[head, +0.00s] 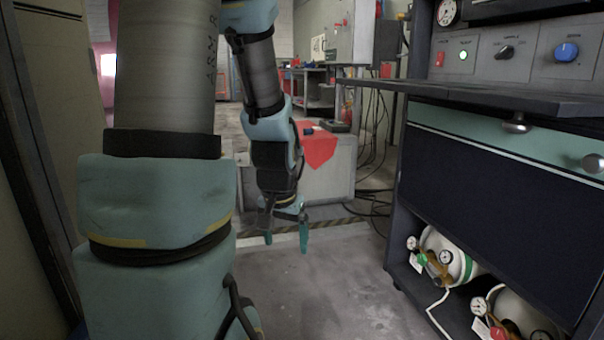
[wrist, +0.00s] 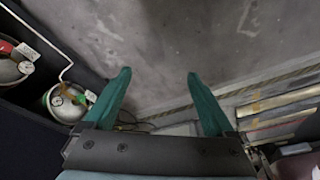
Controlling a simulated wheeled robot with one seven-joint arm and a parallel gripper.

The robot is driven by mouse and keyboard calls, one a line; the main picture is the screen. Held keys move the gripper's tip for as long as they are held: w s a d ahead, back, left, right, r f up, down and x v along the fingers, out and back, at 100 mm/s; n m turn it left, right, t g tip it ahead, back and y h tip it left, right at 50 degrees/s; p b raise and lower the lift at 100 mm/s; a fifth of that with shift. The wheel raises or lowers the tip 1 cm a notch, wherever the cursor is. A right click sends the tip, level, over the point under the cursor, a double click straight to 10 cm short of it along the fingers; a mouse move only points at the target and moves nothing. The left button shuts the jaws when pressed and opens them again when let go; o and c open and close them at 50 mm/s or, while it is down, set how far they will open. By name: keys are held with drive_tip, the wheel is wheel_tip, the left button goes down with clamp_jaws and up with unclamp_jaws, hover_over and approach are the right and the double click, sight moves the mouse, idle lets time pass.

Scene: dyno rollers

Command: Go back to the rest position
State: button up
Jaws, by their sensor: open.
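My gripper (head: 286,238) hangs from my arm in the middle of the head view, its teal fingers pointing down above the grey floor. The two fingers are apart with nothing between them. In the wrist view my gripper (wrist: 159,80) shows both fingers spread over bare concrete floor (wrist: 180,40). It touches nothing that I can see.
A dark cabinet (head: 490,165) with a control panel (head: 515,52) stands at the right. Gas cylinders (head: 446,258) sit on its low shelf. A grey box with a red cloth (head: 318,148) is behind my gripper. Cables (head: 375,195) hang beyond it. The front middle floor is clear.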

drive_tip(key=s+a+r+n+g+p, duration=0.2)
drive_tip(key=s+a+r+n+p, duration=0.1)
drive_tip(key=s+r, duration=0.25)
wheel_tip(320, 180, up, 35)
drive_tip(key=p, duration=3.5)
drive_tip(key=shift+s+f, duration=0.1)
